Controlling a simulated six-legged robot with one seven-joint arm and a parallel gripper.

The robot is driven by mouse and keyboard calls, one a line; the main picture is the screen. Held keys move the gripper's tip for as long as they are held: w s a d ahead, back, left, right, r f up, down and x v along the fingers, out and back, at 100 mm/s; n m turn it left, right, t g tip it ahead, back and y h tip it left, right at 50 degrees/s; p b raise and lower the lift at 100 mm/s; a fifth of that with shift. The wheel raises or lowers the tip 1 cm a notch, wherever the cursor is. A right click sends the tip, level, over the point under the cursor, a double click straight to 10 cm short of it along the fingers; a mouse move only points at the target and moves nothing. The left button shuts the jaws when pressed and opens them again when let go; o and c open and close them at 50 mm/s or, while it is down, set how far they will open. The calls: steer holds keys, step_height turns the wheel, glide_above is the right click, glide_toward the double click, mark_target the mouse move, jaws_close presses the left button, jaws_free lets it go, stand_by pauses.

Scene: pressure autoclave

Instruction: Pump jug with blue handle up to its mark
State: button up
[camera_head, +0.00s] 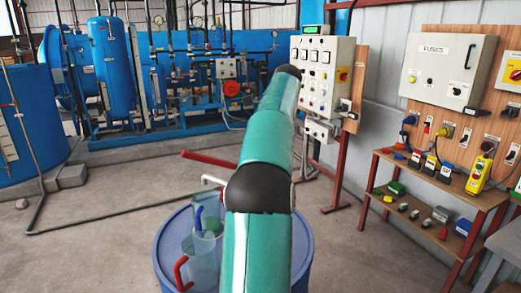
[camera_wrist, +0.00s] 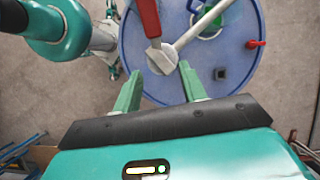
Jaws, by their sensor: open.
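In the head view, a clear jug with a blue handle (camera_head: 197,218) stands on the blue drum, left of my arm. A second clear jug, with a red handle (camera_head: 181,272), stands in front of it. A pump shows its red lever (camera_head: 208,159) and pale spout (camera_head: 212,180) behind the jugs; my arm hides part of it. In the wrist view, the red lever (camera_wrist: 148,18) meets a grey pivot head (camera_wrist: 161,59). My gripper (camera_wrist: 160,67) is open, its green fingers either side of the pivot head in the picture; I cannot tell if they touch. The jug's liquid level is unclear.
The blue drum top (camera_wrist: 240,88) carries a small red part (camera_wrist: 256,44) and a black square piece (camera_wrist: 220,73). A control cabinet (camera_head: 322,75) stands behind. A wooden bench (camera_head: 440,185) with electrical parts is at right. Open floor (camera_head: 110,220) lies left of the drum.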

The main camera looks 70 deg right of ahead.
steer(key=shift+r, duration=0.15)
steer(key=c, duration=0.6)
steer(key=a+r+n+t+h, duration=0.1)
steer(key=r+n, duration=0.1)
steer(key=a+r+n+t+h, duration=0.1)
steer(key=a+r+n, duration=0.1)
steer(key=n, duration=0.1)
steer(key=a+r+n+t, duration=0.1)
steer(key=a+r+n, duration=0.1)
steer(key=r, duration=0.1)
steer(key=shift+a+h, duration=0.1)
steer(key=shift+h, duration=0.3)
jaws_close()
steer(key=s+a+r+n+t+h, duration=0.2)
steer(key=a+r+n+t+h, duration=0.15)
steer(key=a+r+n, duration=0.35)
steer(key=n, duration=0.2)
glide_above(221, 163)
steer(key=s, duration=0.1)
step_height(221, 163, down, 7)
steer(key=shift+w+a+f, duration=0.15)
steer(key=shift+a+f, duration=0.05)
steer(key=shift+f, duration=0.45)
steer(key=shift+w+a+f, duration=0.2)
steer(key=shift+f, duration=0.45)
steer(key=shift+w+a+f, duration=0.15)
steer(key=shift+a+f, duration=0.05)
steer(key=shift+f, duration=0.45)
